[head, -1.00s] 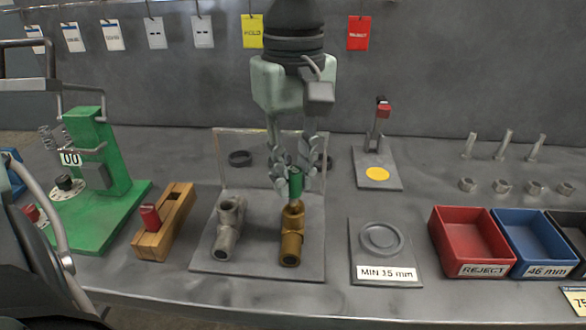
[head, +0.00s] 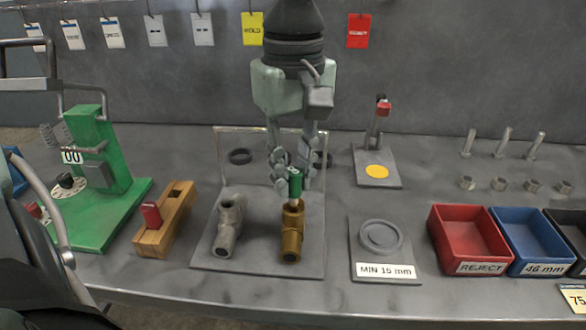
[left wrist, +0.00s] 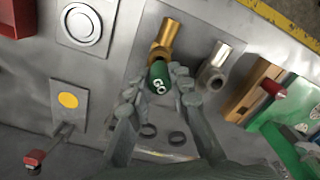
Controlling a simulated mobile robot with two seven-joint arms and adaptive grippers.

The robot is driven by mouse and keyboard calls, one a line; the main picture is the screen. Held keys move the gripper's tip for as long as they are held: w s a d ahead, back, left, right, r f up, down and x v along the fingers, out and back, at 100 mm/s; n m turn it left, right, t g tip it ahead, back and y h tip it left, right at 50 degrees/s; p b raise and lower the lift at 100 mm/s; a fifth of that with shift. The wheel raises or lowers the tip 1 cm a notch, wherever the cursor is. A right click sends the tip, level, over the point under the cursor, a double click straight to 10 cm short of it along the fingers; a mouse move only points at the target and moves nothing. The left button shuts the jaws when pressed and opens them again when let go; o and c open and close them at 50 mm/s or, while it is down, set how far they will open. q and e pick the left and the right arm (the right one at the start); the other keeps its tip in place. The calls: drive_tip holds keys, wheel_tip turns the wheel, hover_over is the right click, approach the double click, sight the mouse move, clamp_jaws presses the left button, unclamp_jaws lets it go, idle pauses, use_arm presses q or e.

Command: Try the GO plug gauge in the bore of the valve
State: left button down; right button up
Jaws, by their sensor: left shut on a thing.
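My left gripper (head: 294,178) is shut on the green GO plug gauge (head: 295,183) and holds it upright over the brass valve (head: 292,236). The gauge's lower end meets the valve's upper opening; how deep it sits in the bore is hidden. In the left wrist view, the gauge (left wrist: 159,76) shows white GO lettering between the fingertips (left wrist: 158,88), right against the brass valve (left wrist: 168,36). A grey valve (head: 229,222) lies to the left on the same grey plate (head: 260,262). My right gripper is not in view.
A wooden block (head: 158,240) with a red-handled piece and a green press-like device (head: 98,165) stand left. A small stand with a yellow dot (head: 377,172) is behind.

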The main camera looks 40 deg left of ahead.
use_arm(q)
drive_tip(key=shift+f+b, duration=0.5)
drive_tip(key=shift+f, duration=0.9)
drive_tip(key=shift+r, duration=0.2)
drive_tip(key=shift+r+p, duration=0.65)
drive_tip(key=shift+r, duration=1.8)
